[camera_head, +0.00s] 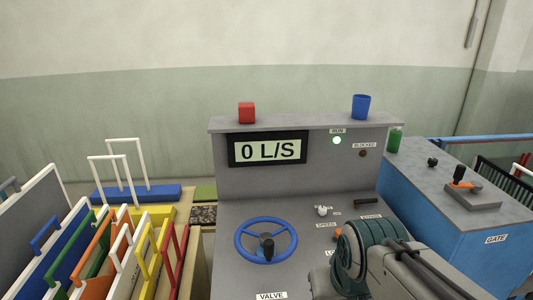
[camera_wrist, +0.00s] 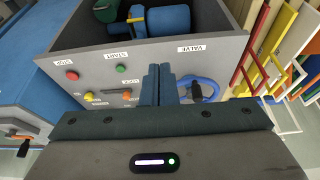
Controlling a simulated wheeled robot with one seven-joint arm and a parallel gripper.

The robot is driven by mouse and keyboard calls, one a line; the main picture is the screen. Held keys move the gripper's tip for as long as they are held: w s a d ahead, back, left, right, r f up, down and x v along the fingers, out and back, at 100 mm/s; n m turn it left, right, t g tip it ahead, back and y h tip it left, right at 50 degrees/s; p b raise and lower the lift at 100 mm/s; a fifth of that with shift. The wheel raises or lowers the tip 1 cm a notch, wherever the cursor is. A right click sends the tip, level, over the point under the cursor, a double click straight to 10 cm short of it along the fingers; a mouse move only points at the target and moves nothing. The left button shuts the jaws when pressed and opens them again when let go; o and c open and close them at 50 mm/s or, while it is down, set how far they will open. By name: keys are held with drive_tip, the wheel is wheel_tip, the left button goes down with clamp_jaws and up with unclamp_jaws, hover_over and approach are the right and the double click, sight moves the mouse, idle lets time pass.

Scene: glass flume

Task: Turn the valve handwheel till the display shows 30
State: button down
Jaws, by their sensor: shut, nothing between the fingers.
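The valve handwheel (camera_head: 266,219) is a blue ring with spokes and a dark knob, on the sloped grey console above the VALVE label. The display (camera_head: 268,149) on the upright panel reads 0 L/S. In the wrist view the handwheel (camera_wrist: 214,84) shows just right of my fingers, its lower part hidden by the gripper body. My gripper (camera_wrist: 158,72) is shut and empty, its two fingers together. I see no grip on the wheel. In the head view my arm covers the console's right side, and the fingers are hidden.
A red block (camera_head: 247,113) and blue cup (camera_head: 361,106) stand on the console top. The RUN lamp (camera_head: 337,140) is lit green. Coloured panels with handles (camera_head: 110,255) crowd the left. A blue cabinet (camera_head: 440,220) is at right. Red (camera_wrist: 71,75) and green (camera_wrist: 101,76) buttons show on the console.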

idle(0.4)
drive_tip(key=c, duration=1.1)
unclamp_jaws()
drive_tip(key=shift+w, duration=0.1)
drive_tip(key=n+g+b, duration=0.3)
drive_tip(key=g+b, duration=0.1)
drive_tip(key=b, duration=0.2)
hover_over(269, 242)
wheel_tip(269, 242, down, 2)
wheel_tip(269, 242, down, 14)
drive_tip(key=shift+r+p, duration=0.1)
drive_tip(key=shift+p, duration=0.5)
drive_tip(key=shift+m, duration=0.3)
clamp_jaws()
